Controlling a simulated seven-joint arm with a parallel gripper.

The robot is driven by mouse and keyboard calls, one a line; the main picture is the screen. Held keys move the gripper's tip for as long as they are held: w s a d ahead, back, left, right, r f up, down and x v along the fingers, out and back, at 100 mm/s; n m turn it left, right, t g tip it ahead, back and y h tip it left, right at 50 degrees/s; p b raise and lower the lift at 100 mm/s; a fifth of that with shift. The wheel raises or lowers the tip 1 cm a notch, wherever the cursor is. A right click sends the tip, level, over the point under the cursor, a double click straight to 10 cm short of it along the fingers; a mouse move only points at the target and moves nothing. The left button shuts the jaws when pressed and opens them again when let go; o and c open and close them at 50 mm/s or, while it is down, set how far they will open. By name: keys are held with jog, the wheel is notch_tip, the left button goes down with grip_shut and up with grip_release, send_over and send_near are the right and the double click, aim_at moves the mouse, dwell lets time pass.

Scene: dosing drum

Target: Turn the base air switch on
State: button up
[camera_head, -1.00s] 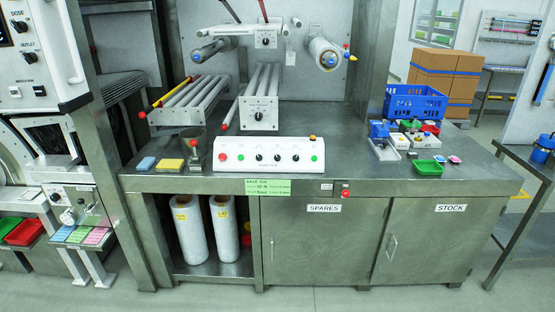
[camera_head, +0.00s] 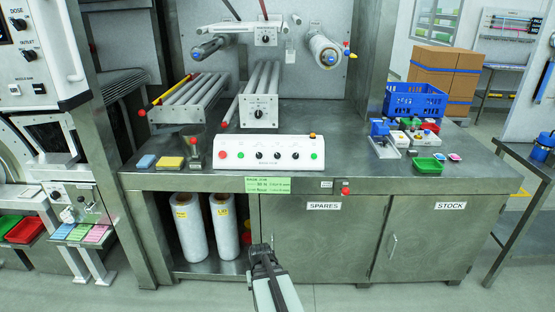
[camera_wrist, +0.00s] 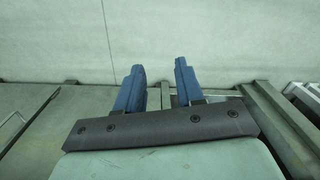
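No switch has a label I can read as base air. A white control panel (camera_head: 268,154) on the steel bench carries several black knobs, a red button and green buttons. On the bench's front edge are a small plate (camera_head: 327,184) and a red knob (camera_head: 346,190). At the left, a white machine front (camera_head: 75,202) also carries knobs. My gripper (camera_head: 262,247) is low in front of the bench, below the panel and apart from it. In the wrist view its two blue fingers (camera_wrist: 160,72) are spread with nothing between them.
Steel doors marked SPARES (camera_head: 322,236) and STOCK (camera_head: 432,238) are below the bench top. White rolls (camera_head: 190,228) stand in the open bay. Blue and yellow pads, a blue crate (camera_head: 415,101) and a green tray (camera_head: 427,165) sit on the bench. The floor in front is clear.

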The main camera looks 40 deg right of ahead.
jog(key=w+d+r+m+t+h, duration=0.1)
jog(key=w+d+r+t+h, duration=0.3)
jog(key=d+r, duration=0.6)
notch_tip(320, 180, up, 26)
jog(key=n+t+h, duration=0.5)
jog(key=t, duration=0.2)
send_over(277, 155)
jog(key=s+a, duration=0.8)
jog(key=s, duration=0.3)
jog(key=x, duration=1.3)
jog(key=shift+w, duration=0.3)
grip_shut()
